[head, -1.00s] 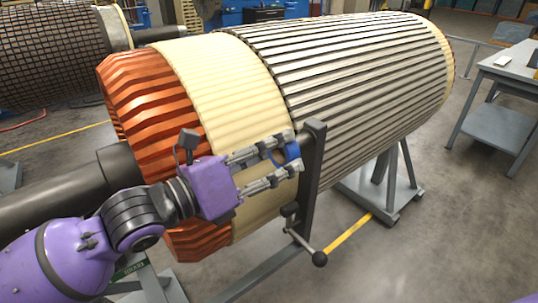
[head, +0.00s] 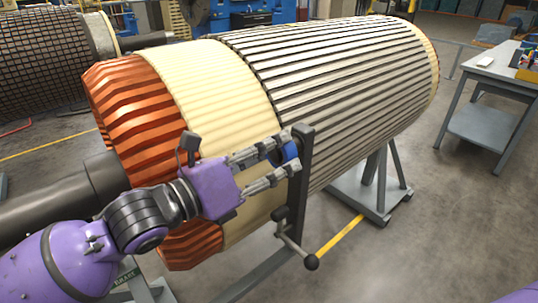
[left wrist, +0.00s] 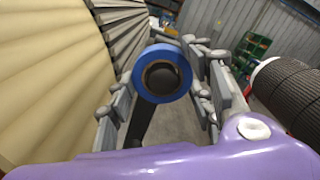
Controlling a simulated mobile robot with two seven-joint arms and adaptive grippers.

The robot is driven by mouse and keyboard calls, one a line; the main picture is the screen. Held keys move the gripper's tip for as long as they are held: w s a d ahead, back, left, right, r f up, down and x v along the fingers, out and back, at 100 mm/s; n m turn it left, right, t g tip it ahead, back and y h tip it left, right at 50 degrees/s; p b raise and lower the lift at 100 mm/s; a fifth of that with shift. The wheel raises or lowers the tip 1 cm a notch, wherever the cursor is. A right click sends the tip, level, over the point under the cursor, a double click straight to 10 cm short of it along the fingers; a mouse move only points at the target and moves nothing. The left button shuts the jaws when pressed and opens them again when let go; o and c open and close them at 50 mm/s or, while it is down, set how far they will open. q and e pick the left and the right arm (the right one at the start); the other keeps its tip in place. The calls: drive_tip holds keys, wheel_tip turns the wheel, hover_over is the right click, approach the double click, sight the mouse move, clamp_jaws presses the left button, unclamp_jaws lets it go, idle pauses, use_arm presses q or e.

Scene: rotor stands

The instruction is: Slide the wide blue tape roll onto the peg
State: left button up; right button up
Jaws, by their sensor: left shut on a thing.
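My left gripper (head: 294,152) is shut on the blue tape roll (head: 290,150), at the upright dark post (head: 301,185) beside the rotor. In the left wrist view the blue roll (left wrist: 163,49) sits between the two fingers, with its brown core facing the camera. The inside of the core looks dark; I cannot tell whether a peg is in it. The post (left wrist: 140,122) runs down behind and below the roll. The peg itself is not clearly visible. My right gripper is not in view.
The large rotor (head: 340,80), with cream and copper-coloured bands, lies close behind my left gripper. A crank with a round black knob (head: 311,262) sticks out low on the post. A grey workbench (head: 500,80) stands at the right.

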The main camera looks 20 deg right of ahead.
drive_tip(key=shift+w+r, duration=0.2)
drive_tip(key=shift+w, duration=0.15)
use_arm(q)
drive_tip(key=shift+d, duration=0.15)
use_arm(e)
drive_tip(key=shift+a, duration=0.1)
use_arm(q)
drive_tip(key=shift+w+d, duration=0.15)
drive_tip(key=shift+d, duration=0.2)
drive_tip(key=shift+w+d, duration=0.2)
drive_tip(key=shift+d, duration=0.3)
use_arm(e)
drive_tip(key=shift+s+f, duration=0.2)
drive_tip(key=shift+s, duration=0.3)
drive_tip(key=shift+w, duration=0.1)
use_arm(q)
drive_tip(key=o, duration=0.9)
drive_tip(key=shift+o, duration=1.3)
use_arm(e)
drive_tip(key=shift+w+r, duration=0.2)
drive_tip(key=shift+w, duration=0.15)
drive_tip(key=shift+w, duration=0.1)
